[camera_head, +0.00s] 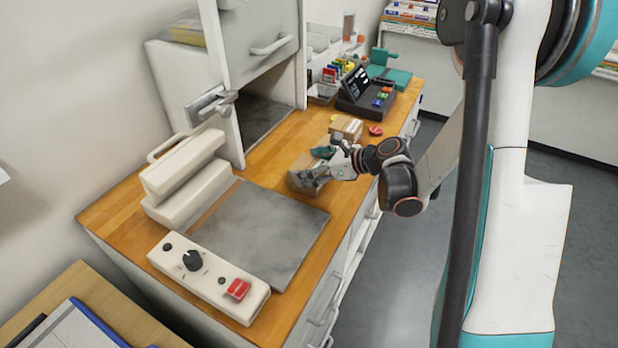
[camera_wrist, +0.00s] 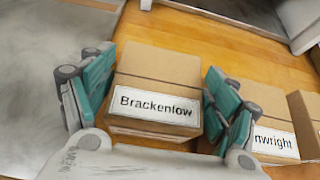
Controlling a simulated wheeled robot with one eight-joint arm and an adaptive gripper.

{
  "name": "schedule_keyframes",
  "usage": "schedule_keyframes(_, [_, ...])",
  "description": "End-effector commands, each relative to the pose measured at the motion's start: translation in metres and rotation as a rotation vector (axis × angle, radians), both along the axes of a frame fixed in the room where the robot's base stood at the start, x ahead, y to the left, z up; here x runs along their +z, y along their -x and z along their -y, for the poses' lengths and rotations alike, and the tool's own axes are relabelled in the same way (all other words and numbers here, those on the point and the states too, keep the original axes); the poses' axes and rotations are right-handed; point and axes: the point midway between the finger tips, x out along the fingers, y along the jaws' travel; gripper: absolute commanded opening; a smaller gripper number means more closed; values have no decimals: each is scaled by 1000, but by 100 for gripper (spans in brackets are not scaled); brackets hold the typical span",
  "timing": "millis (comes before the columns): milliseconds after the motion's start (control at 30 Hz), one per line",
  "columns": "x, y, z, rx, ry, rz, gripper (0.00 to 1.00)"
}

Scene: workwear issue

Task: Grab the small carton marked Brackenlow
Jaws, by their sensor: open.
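The small brown carton marked Brackenlow (camera_wrist: 155,82) sits on the wooden counter, with its white label facing the wrist camera. My gripper (camera_wrist: 160,108) is open, with one teal finger on each side of this carton. A narrow gap seems to show on the right side; I cannot tell if the left finger touches. In the head view my gripper (camera_head: 322,165) is low over the counter and partly hides a carton (camera_head: 303,178) there. A second carton (camera_wrist: 268,112), its label partly cut to "nwright", stands to the right in the wrist view.
Another carton (camera_wrist: 308,108) stands at the far right of the wrist view. A grey plate (camera_head: 258,232) and a control box with a red switch (camera_head: 238,289) lie at the near end of the wooden counter (camera_head: 115,209). A dark device (camera_head: 366,95) stands farther back.

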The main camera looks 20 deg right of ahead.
Motion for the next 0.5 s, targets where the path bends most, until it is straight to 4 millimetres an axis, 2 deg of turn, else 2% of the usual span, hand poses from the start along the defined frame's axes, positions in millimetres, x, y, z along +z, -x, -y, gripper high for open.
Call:
schedule_keyframes(233, [-1, -2, -2, -1, 0, 0, 80])
schedule_keyframes(267, [-1, -2, -2, -1, 0, 0, 76])
schedule_keyframes(400, [-1, -2, -2, -1, 0, 0, 45])
schedule_keyframes(500, [-1, -2, -2, -1, 0, 0, 45])
